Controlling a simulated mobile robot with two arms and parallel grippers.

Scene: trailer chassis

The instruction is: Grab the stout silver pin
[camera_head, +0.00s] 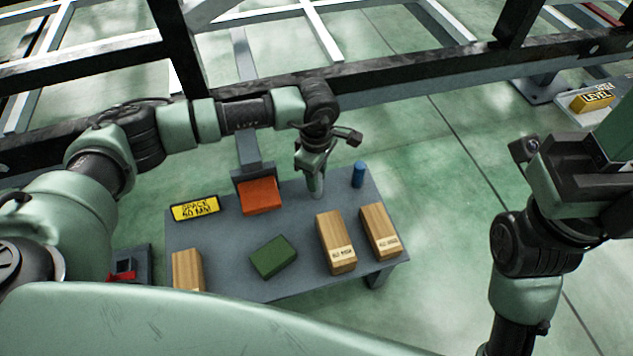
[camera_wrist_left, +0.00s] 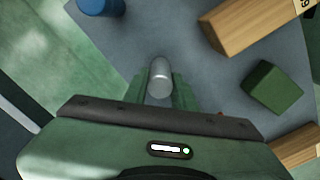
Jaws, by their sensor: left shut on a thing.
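The stout silver pin (camera_wrist_left: 160,76) stands between the fingers of my left gripper (camera_wrist_left: 160,92) in the left wrist view. My left gripper is shut on it, with the pin's rounded top showing between the green fingers. In the head view my left gripper (camera_head: 314,172) points down at the back of the grey table, and the pin's lower part (camera_head: 318,194) shows below it. I cannot tell whether the pin touches the table. My right gripper (camera_head: 528,150) is at the right, away from the table, and its jaw opening is not clear.
A blue cylinder (camera_head: 358,174) stands just right of the pin. The grey table (camera_head: 225,240) also holds an orange block (camera_head: 260,196), a green block (camera_head: 273,257), wooden blocks (camera_head: 336,242) and a yellow sign (camera_head: 195,208). A dark chassis beam (camera_head: 420,78) runs behind the table.

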